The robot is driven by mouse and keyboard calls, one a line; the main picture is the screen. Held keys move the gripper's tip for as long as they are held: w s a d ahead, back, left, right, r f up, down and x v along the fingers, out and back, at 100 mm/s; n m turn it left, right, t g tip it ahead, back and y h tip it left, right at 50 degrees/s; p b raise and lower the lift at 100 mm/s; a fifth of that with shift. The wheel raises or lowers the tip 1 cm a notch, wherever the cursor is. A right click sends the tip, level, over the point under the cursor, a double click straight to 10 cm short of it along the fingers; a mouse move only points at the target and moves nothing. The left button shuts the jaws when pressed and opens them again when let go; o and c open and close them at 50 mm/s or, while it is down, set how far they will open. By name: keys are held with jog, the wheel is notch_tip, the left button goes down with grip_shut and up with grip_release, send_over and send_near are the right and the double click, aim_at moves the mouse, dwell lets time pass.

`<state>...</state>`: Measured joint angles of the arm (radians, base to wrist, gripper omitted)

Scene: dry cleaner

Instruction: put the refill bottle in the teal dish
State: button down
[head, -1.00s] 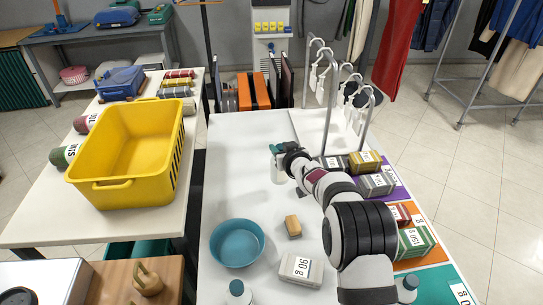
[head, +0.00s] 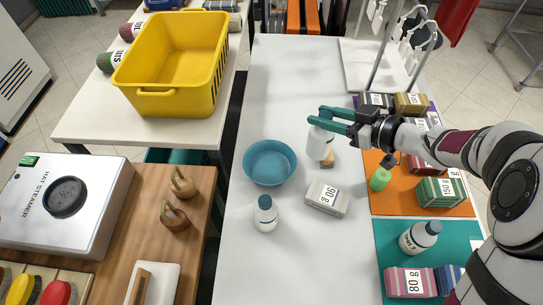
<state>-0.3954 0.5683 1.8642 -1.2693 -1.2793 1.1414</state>
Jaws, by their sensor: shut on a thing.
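My gripper (head: 330,117), with teal fingers, is shut on a white bottle (head: 319,143) and holds it by its top. I take it for the refill bottle; its cap is hidden by the fingers.
A white bottle with a blue cap (head: 265,214) stands in front of the dish. A grey box marked 90 g (head: 325,198) lies to its right. The tan block (head: 328,162) is partly hidden. A yellow crate (head: 155,102) is at the left. The table behind the dish is clear.

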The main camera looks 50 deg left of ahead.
jog(key=s+a+f, duration=0.7)
jog(key=a+f, duration=0.2)
jog(key=f, duration=0.2)
jog(key=shift+a+n+g, duration=0.3)
jog(key=shift+a, duration=0.05)
jog(key=c, duration=0.5)
grip_release()
jog(key=shift+s+f, duration=0.1)
jog(key=shift+f, duration=0.05)
jog(key=shift+c, duration=0.2)
